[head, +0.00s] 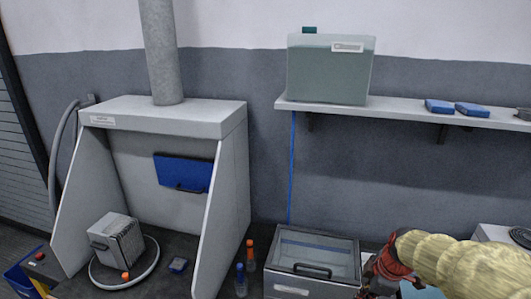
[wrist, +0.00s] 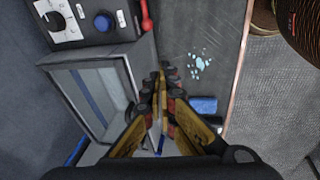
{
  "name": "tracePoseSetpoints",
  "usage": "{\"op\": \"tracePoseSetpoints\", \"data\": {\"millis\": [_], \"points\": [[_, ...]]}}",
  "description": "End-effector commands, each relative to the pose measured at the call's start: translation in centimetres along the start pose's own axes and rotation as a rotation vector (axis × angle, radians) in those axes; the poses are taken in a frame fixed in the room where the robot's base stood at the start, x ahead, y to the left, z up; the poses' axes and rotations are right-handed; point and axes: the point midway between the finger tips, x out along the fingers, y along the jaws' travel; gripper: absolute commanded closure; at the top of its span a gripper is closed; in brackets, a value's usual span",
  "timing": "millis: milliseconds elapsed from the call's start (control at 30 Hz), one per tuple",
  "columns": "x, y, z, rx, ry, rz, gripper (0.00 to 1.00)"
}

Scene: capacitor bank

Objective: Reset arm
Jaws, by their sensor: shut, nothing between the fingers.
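My gripper (wrist: 160,80) shows in the wrist view with its two yellow and black fingers brought together at the tips and nothing between them. It hangs above the bench, beside a glass-lidded box (wrist: 93,98). In the head view my arm, in a tan padded sleeve, reaches in from the lower right. Its red wrist end is beside the same glass-lidded box (head: 315,250). The fingertips cannot be made out in the head view.
A wall shelf (head: 400,112) carries a clear tank (head: 328,75). A control panel (wrist: 85,45) and a blue item (wrist: 203,105) are near my gripper.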

Motion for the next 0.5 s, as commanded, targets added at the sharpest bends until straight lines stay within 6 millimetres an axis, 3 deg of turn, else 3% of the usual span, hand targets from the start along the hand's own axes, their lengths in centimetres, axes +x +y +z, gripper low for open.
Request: {"op": "tracePoseSetpoints", "data": {"millis": [167, 500], "points": [[-0.1, -3.3, 0.7, 0.373, -0.034, -0.057, 1.0], [-6.0, -9.4, -0.3, 1.001, -0.09, -0.015, 1.0]]}}
